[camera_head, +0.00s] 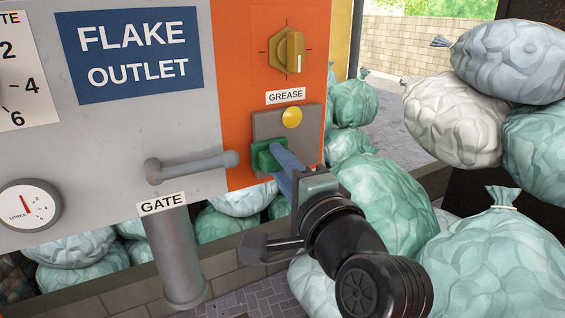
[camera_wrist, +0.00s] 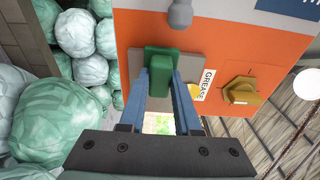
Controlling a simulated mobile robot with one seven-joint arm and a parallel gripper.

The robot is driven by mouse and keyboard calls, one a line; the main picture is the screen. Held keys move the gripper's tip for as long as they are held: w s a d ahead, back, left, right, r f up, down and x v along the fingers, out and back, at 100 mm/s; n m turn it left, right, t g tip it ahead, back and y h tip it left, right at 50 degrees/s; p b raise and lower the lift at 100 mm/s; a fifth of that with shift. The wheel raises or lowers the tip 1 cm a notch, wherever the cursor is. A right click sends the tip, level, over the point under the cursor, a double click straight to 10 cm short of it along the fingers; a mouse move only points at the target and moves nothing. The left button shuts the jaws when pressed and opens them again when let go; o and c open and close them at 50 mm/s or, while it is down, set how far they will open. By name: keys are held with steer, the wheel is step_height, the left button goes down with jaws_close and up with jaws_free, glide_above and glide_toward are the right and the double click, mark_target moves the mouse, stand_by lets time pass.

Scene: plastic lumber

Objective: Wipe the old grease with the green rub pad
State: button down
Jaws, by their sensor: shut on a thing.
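The green rub pad (camera_head: 262,160) is between the blue fingers of my gripper (camera_head: 283,158), at the lower left of a grey plate (camera_head: 272,124) on the orange panel. My gripper is shut on the pad. In the wrist view the pad (camera_wrist: 161,72) shows between the fingertips (camera_wrist: 161,82). The pad is at the plate's face; I cannot tell whether it touches it. A round yellow grease spot (camera_head: 292,118) shows on the plate, above and right of the pad, under the GREASE label (camera_head: 286,96).
A yellow knob (camera_head: 287,50) sits above the label. A grey gate lever (camera_head: 191,166) sticks out left of the pad, above a grey pipe (camera_head: 176,255). Several filled bags (camera_head: 384,195) are piled to the right and below. A low brick wall (camera_head: 110,292) runs beneath.

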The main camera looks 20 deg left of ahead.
steer(key=shift+w+d+v, duration=0.15)
steer(key=shift+v, duration=1.3)
steer(key=shift+w+d+v, duration=0.1)
steer(key=shift+d+v, duration=0.05)
steer(key=shift+v, duration=1.35)
steer(key=shift+r, duration=0.1)
steer(key=shift+p+v, duration=0.45)
steer(key=shift+v, duration=1)
steer(key=shift+w+d, duration=0.1)
steer(key=shift+w, duration=0.05)
